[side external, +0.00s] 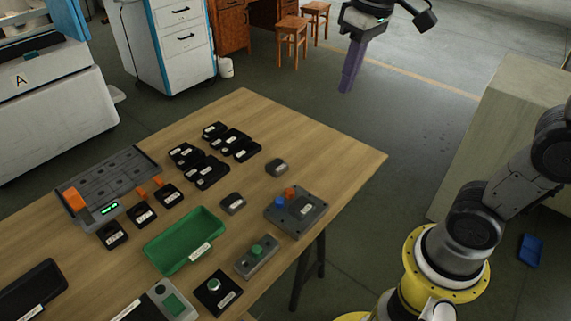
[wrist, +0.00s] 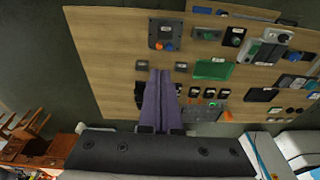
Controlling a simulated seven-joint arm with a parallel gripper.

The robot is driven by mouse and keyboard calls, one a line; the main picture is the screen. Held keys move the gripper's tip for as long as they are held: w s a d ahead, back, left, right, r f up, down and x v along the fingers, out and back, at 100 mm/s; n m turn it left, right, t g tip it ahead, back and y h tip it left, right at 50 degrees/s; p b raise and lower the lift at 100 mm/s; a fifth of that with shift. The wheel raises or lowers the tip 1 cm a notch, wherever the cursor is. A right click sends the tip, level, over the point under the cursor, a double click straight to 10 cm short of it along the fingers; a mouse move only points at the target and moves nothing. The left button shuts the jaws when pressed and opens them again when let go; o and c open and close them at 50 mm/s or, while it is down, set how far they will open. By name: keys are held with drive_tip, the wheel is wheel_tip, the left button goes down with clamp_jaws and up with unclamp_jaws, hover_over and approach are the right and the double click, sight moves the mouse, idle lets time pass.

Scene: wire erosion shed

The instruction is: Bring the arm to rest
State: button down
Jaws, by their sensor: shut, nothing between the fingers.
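My gripper (side external: 349,78) is raised high in the side external view, beyond the table's far right corner and clear of everything on it. Its two purple fingers point down and are pressed together with nothing between them. In the wrist view the closed fingers (wrist: 159,75) reach out over the picture of the table and cover part of the black blocks there. My arm comes up from the yellow base at the right; part of it is out of the picture at the top.
The wooden table (side external: 341,152) holds a green tray (side external: 163,258), a grey plate with blue and orange knobs (side external: 296,211), several black blocks (side external: 212,172) and a grey slotted rack (side external: 110,178). A pale block (side external: 500,130) stands at right. Two stools (side external: 291,36) stand behind. Open floor lies below my gripper.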

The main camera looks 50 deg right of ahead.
drive_tip(key=s+f+t, duration=0.3)
drive_tip(key=s+f, duration=0.5)
drive_tip(key=s, duration=0.3)
drive_tip(key=shift+s+d+f+t, duration=0.2)
drive_tip(key=shift+s+d+t, duration=0.1)
drive_tip(key=shift+s+d, duration=0.1)
drive_tip(key=c, duration=1.5)
unclamp_jaws()
drive_tip(key=shift+c, duration=0.2)
